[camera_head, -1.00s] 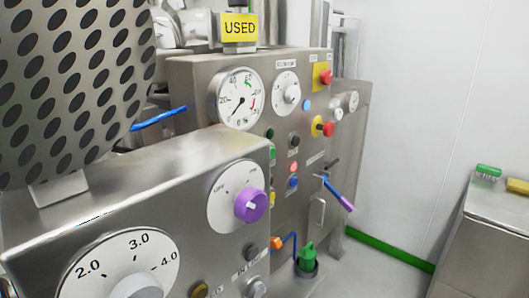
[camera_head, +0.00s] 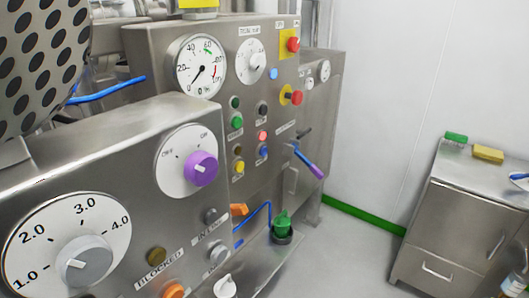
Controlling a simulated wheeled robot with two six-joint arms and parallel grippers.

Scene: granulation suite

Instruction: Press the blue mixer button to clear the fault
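The steel control panel (camera_head: 222,110) stands in the middle of the view. A blue button (camera_head: 263,152) sits low on it, under a lit pink-red button (camera_head: 262,136). Another blue button (camera_head: 273,74) sits higher, right of the white dial (camera_head: 251,62). I cannot read which blue button is labelled for the mixer. Neither of my grippers is in view.
A nearer steel cabinet (camera_head: 120,130) with a purple knob (camera_head: 201,169) and a large numbered dial (camera_head: 66,245) fills the lower left. A purple-and-blue handle (camera_head: 309,162) juts from the panel. A steel drawer cabinet (camera_head: 455,210) stands right, with clear floor between.

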